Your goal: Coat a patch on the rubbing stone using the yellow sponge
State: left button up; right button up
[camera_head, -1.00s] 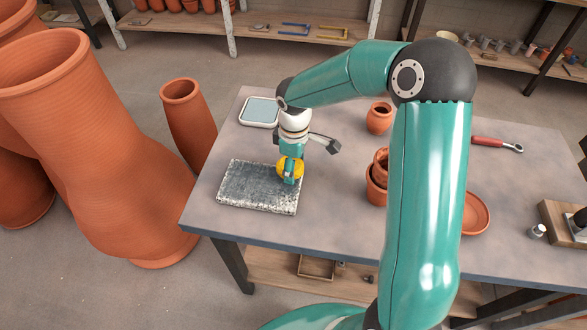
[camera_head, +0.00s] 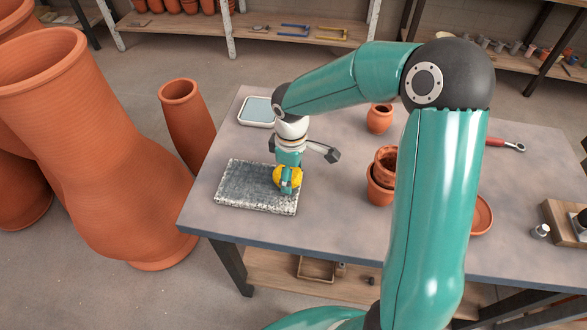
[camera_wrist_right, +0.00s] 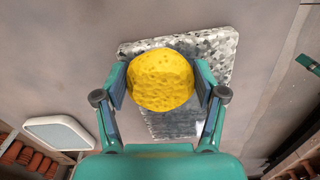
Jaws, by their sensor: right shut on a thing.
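The rubbing stone (camera_head: 245,186) is a grey speckled slab lying flat near the table's front left corner. Part of its top looks darker and smoother, and it also shows in the right wrist view (camera_wrist_right: 212,44). My right gripper (camera_head: 287,180) is shut on the yellow sponge (camera_head: 282,173), over the stone's right part. In the right wrist view the sponge (camera_wrist_right: 160,80) sits between the two fingers and hides part of the stone. I cannot tell whether the sponge touches the stone. My left gripper is not in view.
A white-rimmed tray (camera_head: 244,119) lies behind the stone. Stacked clay pots (camera_head: 380,190), a small clay jar (camera_head: 380,118) and a clay dish (camera_head: 483,216) stand to the right. A red-handled tool (camera_head: 505,144) lies farther right. Tall clay vessels (camera_head: 95,150) stand left of the table.

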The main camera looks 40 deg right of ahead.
aim_at(286, 209)
jog(key=shift+s+a+f+b, duration=0.15)
jog(key=shift+s+a+b, duration=0.55)
jog(key=shift+s+a, duration=0.4)
jog(key=shift+s+a+b, duration=0.4)
jog(key=shift+s+a, duration=0.35)
jog(key=shift+a, duration=0.3)
jog(key=shift+s+a, duration=0.75)
jog(key=shift+a, duration=0.15)
jog(key=shift+r, duration=0.2)
jog(key=shift+r+p, duration=2.2)
jog(key=shift+r, duration=0.8)
notch_tip(286, 209, up, 3)
jog(key=shift+p, duration=1.15)
